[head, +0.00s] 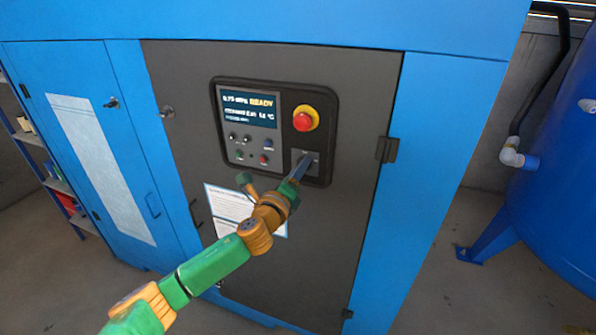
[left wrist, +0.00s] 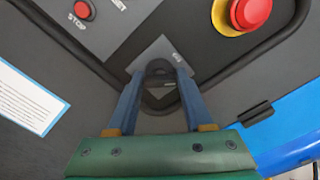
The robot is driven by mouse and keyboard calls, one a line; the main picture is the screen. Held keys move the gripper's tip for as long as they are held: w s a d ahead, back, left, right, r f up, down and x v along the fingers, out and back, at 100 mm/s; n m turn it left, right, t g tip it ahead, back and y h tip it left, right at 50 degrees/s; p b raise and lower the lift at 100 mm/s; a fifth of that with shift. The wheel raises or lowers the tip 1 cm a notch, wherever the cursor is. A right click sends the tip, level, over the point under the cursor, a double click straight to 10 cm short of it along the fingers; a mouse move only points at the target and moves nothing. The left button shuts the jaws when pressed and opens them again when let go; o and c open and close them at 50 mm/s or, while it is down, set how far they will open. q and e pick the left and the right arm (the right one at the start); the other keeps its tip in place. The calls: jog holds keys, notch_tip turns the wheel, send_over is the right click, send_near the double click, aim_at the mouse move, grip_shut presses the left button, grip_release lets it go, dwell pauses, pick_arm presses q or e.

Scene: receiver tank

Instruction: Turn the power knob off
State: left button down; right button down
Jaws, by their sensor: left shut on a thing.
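The power knob (left wrist: 159,68) is a small dark knob on a grey square plate (left wrist: 146,53). In the head view that plate (head: 315,169) is at the lower right of the black control panel, and the knob is mostly hidden by my fingers. My left gripper (head: 306,160) reaches up to it from below. In the left wrist view its two blue fingers (left wrist: 158,76) stand on either side of the knob and are shut on it. The knob's exact pointing direction and its markings are too small to tell. My right gripper is not in view.
A red emergency button on a yellow base (head: 305,118) sits just above the knob. A black hinge (head: 387,149) is to the right. A blue tank (head: 555,190) stands at far right.

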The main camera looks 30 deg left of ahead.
pick_arm(q)
jog(key=shift+f+n, duration=0.1)
jog(key=shift+n, duration=3.5)
jog(key=shift+c, duration=1.5)
grip_release()
jog(key=shift+s, duration=0.1)
